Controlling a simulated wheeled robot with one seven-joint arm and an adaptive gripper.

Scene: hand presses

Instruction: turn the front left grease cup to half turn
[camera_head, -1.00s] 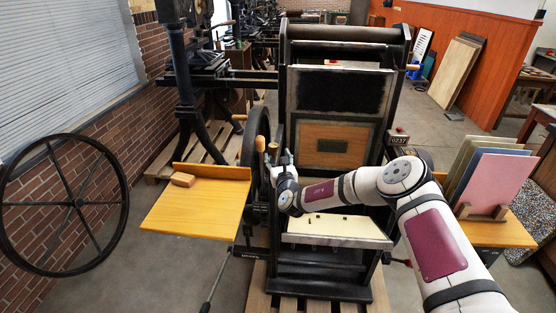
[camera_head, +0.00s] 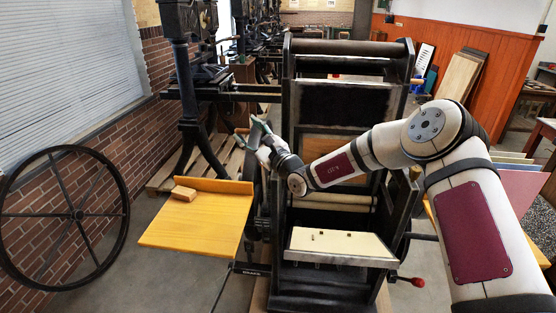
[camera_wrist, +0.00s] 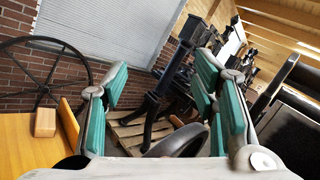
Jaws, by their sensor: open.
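The black hand press (camera_head: 345,52) stands in the middle of the head view, with a pale tilted plate (camera_head: 340,243) low at its front. I cannot make out a grease cup in either view; my arm covers part of the press's left side. My gripper (camera_head: 258,128) is raised beside the press's upper left side, pointing away from the head camera. In the wrist view my gripper (camera_wrist: 160,98) shows its green-padded fingers spread wide, with nothing between them. Part of a dark wheel rim (camera_wrist: 182,140) shows beyond and below the fingers.
A yellow side board (camera_head: 200,222) with a wooden block (camera_head: 184,194) sits left of the press. A large spoked wheel (camera_head: 75,215) stands by the brick wall. Another press (camera_head: 190,110) stands behind on a pallet. A red knob (camera_head: 418,282) sticks out at lower right.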

